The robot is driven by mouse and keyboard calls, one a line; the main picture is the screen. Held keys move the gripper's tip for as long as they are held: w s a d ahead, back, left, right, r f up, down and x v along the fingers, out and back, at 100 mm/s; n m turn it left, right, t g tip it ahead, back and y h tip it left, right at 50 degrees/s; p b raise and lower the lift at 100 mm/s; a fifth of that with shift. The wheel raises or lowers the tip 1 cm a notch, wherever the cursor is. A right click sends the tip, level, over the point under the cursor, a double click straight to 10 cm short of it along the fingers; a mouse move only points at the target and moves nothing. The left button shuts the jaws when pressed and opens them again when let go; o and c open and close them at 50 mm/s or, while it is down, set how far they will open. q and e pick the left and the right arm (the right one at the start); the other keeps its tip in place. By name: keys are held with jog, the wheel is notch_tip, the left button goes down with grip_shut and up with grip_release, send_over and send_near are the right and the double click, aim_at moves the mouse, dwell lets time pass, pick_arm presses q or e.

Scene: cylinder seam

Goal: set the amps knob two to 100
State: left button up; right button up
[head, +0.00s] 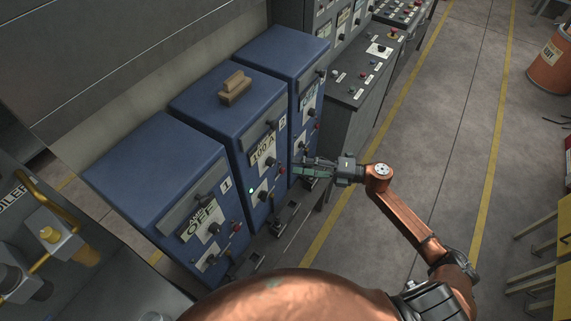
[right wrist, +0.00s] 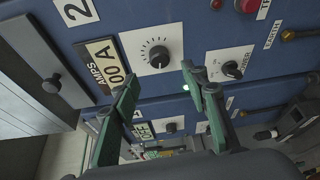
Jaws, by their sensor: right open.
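The amps knob two (right wrist: 158,57) is a black round knob on a white dial plate, on the front of the blue cabinet marked 2 (head: 215,108). A label reading AMPS, with a display (right wrist: 113,70) partly behind a finger, stands beside it; in the head view the display (head: 263,151) reads 100 A. My right gripper (right wrist: 160,76) is open, its green fingers reaching toward the panel near the knob with nothing between them. It also shows in the head view (head: 296,170), in front of this cabinet. The knob's exact pointer direction is too small to read. My left gripper is out of view.
A black power knob (right wrist: 232,69) and a lit green lamp (right wrist: 186,88) sit close to my right fingers. Cabinet 1 (head: 150,185), with its display on OFF, and another blue cabinet (head: 280,55) flank the middle one. A brown block (head: 235,90) lies on top. Open floor lies to the right.

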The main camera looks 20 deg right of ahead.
jog(key=v, duration=0.4)
dwell(0.4)
